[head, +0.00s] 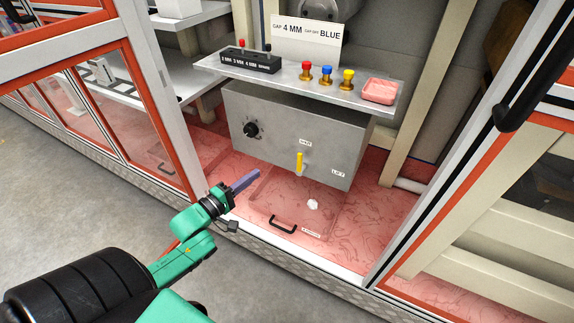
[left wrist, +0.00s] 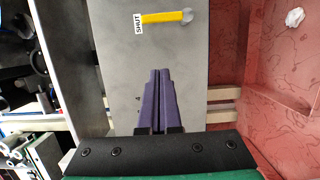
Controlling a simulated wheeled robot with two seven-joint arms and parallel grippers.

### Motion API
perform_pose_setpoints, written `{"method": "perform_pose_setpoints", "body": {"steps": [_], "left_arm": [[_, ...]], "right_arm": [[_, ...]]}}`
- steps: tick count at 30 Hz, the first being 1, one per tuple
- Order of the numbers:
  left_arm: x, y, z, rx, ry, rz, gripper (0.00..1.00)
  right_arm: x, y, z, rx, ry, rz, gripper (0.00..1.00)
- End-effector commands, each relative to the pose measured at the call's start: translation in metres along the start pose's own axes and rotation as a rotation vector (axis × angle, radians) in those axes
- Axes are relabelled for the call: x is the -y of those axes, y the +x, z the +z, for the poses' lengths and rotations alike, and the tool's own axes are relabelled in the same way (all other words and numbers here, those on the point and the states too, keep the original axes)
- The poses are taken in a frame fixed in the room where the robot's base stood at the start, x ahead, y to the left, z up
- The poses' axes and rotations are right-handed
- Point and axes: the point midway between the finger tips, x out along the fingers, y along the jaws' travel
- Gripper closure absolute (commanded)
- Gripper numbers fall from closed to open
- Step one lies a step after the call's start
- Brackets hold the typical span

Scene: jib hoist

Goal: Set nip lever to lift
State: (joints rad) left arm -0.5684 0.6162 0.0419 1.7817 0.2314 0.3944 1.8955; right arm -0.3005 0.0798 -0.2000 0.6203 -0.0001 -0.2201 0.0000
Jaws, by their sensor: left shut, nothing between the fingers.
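The nip lever is a short yellow handle (head: 299,162) on the front of a grey metal box (head: 270,125). It points up toward the SHUT label (head: 305,142); the LIFT label (head: 338,173) is to its right and lower. In the left wrist view the yellow lever (left wrist: 165,16) lies beside SHUT, with its round pivot at the right end. My left gripper (head: 255,173) has purple fingers pressed together, empty, left of and below the lever, apart from it. The shut fingertips (left wrist: 159,72) also show in the wrist view. My right gripper is not in view.
A black knob (head: 251,129) is on the box's left. A shelf above (head: 220,63) carries red, blue and yellow-topped pieces and a pink tray (head: 380,91). A black handle (head: 283,225) and white crumpled lump (head: 313,204) are below. Orange-edged frame posts flank the opening.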

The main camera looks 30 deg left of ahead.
Motion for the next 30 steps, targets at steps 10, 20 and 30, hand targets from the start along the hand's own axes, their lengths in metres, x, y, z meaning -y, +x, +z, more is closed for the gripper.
{"method": "perform_pose_setpoints", "body": {"steps": [10, 20, 30], "left_arm": [[0.002, 0.044, -0.001, -0.002, 0.002, 0.004, 1.0], [0.001, 0.104, 0.013, -0.001, -0.003, -0.002, 1.0], [0.001, 0.11, 0.039, -0.001, 0.003, -0.003, 1.0]], "right_arm": [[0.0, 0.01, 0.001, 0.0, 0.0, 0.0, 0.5], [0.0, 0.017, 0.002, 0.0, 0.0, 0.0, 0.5], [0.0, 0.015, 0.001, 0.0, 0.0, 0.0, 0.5]]}}
